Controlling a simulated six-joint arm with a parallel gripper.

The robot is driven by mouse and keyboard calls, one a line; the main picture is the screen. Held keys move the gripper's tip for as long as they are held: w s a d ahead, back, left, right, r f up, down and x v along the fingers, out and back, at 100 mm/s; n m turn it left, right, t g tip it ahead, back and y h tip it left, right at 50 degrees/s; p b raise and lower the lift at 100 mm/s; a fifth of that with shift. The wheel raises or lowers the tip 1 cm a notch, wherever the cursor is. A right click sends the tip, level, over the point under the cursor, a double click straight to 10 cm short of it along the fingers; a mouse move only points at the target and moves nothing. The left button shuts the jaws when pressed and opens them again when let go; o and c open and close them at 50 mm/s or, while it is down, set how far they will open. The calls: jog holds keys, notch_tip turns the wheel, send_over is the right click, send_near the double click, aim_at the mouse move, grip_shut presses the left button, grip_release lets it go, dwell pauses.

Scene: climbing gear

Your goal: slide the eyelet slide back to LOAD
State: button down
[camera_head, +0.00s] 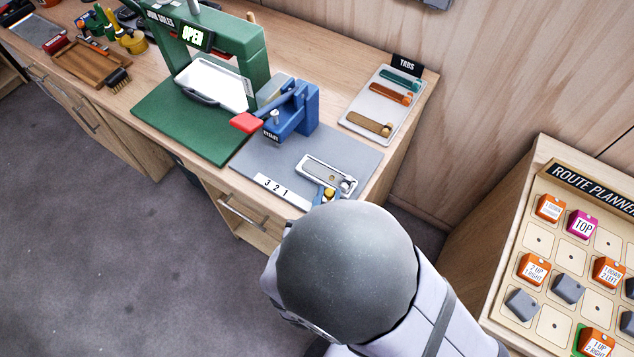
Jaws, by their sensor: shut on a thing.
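The jaws are small in the picture and partly hidden by my arm. The blue eyelet press (300,115) with its red handle (246,122) stands behind and to the left of the slide. No LOAD mark is readable in this view.
A white strip marked 3 2 1 (282,192) lies along the mat's front edge. The tray of coloured tabs (362,113) is behind right. A green press marked OPEN (252,55) stands left. The route planner board (540,240) is at the right.

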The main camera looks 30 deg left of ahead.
jog(key=shift+d+p, duration=0.5)
jog(key=shift+p, duration=0.05)
jog(key=shift+d, duration=0.1)
jog(key=c, duration=1.6)
grip_release()
jog(key=shift+d, duration=0.1)
jog(key=shift+c, duration=0.2)
jog(key=shift+r, duration=0.15)
jog(key=shift+a+r, duration=0.2)
jog(key=shift+r, duration=0.7)
notch_tip(320, 180, up, 8)
jog(key=p, duration=0.7)
jog(key=shift+d+p, duration=0.15)
jog(key=shift+p, duration=0.15)
